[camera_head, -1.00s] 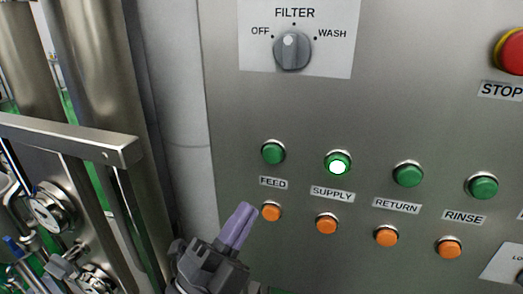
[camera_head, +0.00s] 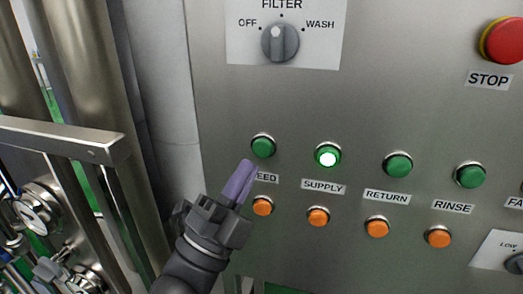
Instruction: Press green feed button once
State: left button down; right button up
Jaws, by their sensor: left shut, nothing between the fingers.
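The green feed button (camera_head: 263,146) sits at the left end of a row of green buttons on the steel panel. It looks unlit. Its FEED label (camera_head: 267,177) is partly covered by my left gripper (camera_head: 246,166). My left gripper is shut and empty, with purple fingertips pointing up and to the right. The tips are just below and left of the feed button in the picture; I cannot tell how far they are from the panel. My right gripper is not in view.
The supply button (camera_head: 327,155) glows. Green return (camera_head: 398,164) and rinse (camera_head: 470,175) buttons stand to its right. An orange button (camera_head: 262,206) sits below feed. The filter knob (camera_head: 280,42) and red stop button (camera_head: 503,40) are above. Steel pipework and a bar (camera_head: 60,137) stand at left.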

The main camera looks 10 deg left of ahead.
aim_at(264, 142)
pick_arm(q)
jog(key=shift+w, duration=1.45)
jog(key=shift+w, duration=0.15)
dwell(0.8)
jog(key=shift+w, duration=0.25)
jog(key=shift+w, duration=0.4)
dwell(0.6)
jog(key=shift+s, duration=0.85)
